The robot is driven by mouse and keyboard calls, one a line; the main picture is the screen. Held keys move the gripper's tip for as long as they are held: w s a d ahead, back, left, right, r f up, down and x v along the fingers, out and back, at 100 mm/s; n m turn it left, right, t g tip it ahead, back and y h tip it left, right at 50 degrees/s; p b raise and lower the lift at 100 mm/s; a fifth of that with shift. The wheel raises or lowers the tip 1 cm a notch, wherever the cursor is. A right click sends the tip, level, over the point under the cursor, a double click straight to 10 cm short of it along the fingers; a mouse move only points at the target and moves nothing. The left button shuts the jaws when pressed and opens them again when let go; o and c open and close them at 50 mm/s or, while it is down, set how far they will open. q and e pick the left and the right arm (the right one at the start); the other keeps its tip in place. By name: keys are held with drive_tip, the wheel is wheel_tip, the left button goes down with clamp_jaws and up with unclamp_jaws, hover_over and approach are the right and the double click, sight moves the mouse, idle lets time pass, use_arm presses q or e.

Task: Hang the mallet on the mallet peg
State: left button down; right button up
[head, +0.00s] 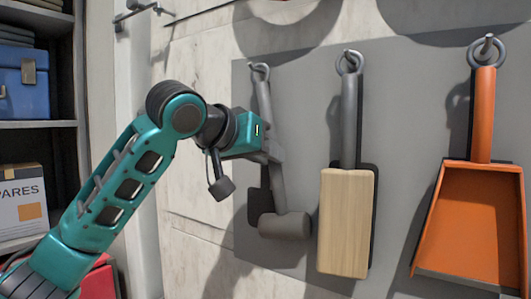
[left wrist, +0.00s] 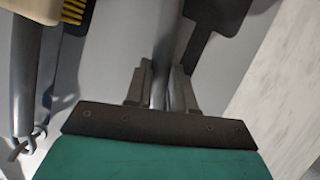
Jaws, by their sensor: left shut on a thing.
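The grey mallet (head: 285,226) hangs head down in front of the grey board, its handle slightly tilted. The ring at the top of its handle is at the mallet peg (head: 253,66) and looks to be around it, though the overlap is small in the picture. My left gripper (head: 274,153) is shut on the mallet's handle, about midway between ring and head. In the left wrist view my left gripper (left wrist: 160,88) has the grey handle between its fingers. A dark mallet outline (head: 254,207) shows on the board, partly behind the mallet. My right gripper is not in view.
A wooden-backed brush (head: 346,222) hangs close to the right of the mallet. An orange dustpan (head: 471,220) hangs further right. Shelves with a blue box (head: 22,90) and a spares carton (head: 20,205) stand at the left.

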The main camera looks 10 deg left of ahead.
use_arm(q)
drive_tip(key=shift+r, duration=0.1)
drive_tip(key=c, duration=0.9)
unclamp_jaws()
